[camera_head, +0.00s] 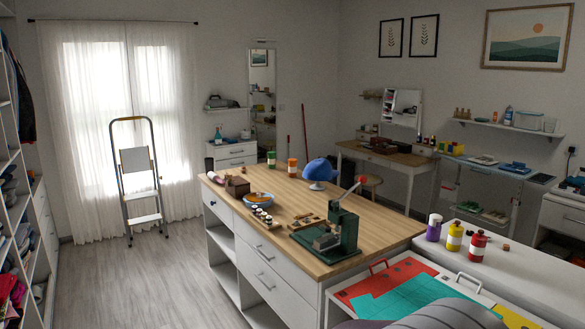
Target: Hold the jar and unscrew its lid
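Several jars are in view, and I cannot tell which one the task means. A purple jar with a pale lid (434,227), a yellow jar (454,236) and a red jar (477,246) stand upright in a row on the white counter at the right. A green jar (271,158) and an orange jar (292,167) stand upright near the far edge of the wooden-topped island. Neither of my grippers is in view.
The wooden-topped island (235,208) holds a green press (333,232), a blue cap on a stand (319,172), a bowl (258,200) and small pots. A stepladder (138,180) stands by the window. The floor (165,275) left of the island is clear.

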